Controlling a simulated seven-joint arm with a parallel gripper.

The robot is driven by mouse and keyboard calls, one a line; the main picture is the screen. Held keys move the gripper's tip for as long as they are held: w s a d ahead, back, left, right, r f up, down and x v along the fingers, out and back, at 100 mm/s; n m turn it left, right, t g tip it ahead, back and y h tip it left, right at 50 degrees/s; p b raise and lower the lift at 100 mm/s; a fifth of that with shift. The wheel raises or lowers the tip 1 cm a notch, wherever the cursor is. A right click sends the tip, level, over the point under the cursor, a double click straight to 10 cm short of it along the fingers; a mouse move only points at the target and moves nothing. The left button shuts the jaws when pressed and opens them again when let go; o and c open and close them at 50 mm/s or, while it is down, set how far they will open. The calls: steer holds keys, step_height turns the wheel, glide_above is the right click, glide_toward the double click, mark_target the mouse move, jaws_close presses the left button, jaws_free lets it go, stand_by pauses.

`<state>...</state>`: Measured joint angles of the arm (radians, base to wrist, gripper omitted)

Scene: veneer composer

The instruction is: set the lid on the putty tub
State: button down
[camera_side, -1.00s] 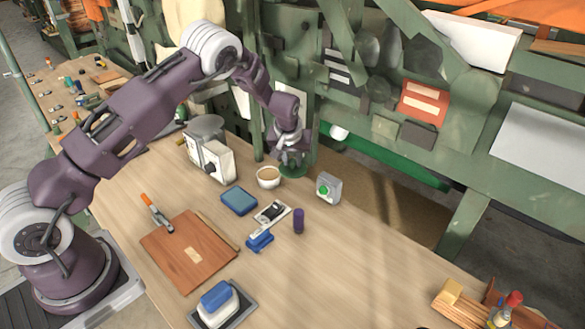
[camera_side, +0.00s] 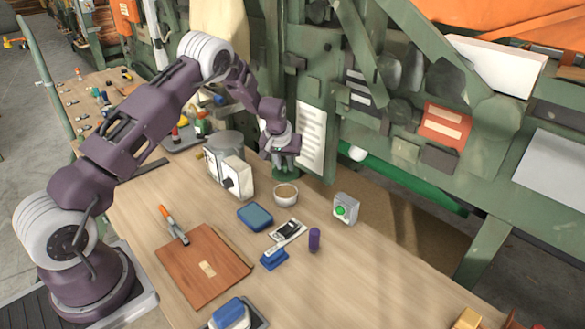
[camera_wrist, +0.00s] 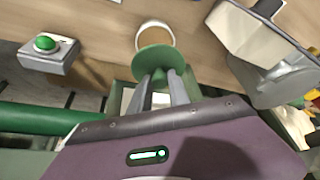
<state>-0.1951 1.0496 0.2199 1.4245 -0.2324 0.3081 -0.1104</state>
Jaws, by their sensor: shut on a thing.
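The putty tub (camera_side: 286,197) is a small white round cup with tan putty showing at its open top. It stands on the wooden bench, and in the wrist view the tub (camera_wrist: 157,27) is partly covered by the lid. The lid is a green disc (camera_wrist: 155,59), held at its near edge between the fingers of my gripper (camera_wrist: 160,83). In the side view the lid (camera_side: 286,174) appears just above and behind the tub, apart from its rim. My gripper (camera_side: 285,162) is shut on the lid. The exact height gap cannot be told.
A white boxy device (camera_side: 236,180) stands left of the tub, and a grey box with a green button (camera_side: 346,208) stands to the right. A green machine frame stands behind.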

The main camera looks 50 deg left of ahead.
mark_target(285, 174)
steer(key=shift+f, duration=2.7)
steer(key=shift+f, duration=0.8)
steer(key=c, duration=1.1)
jaws_free()
steer(key=shift+c, duration=0.2)
steer(key=shift+r, duration=3.5)
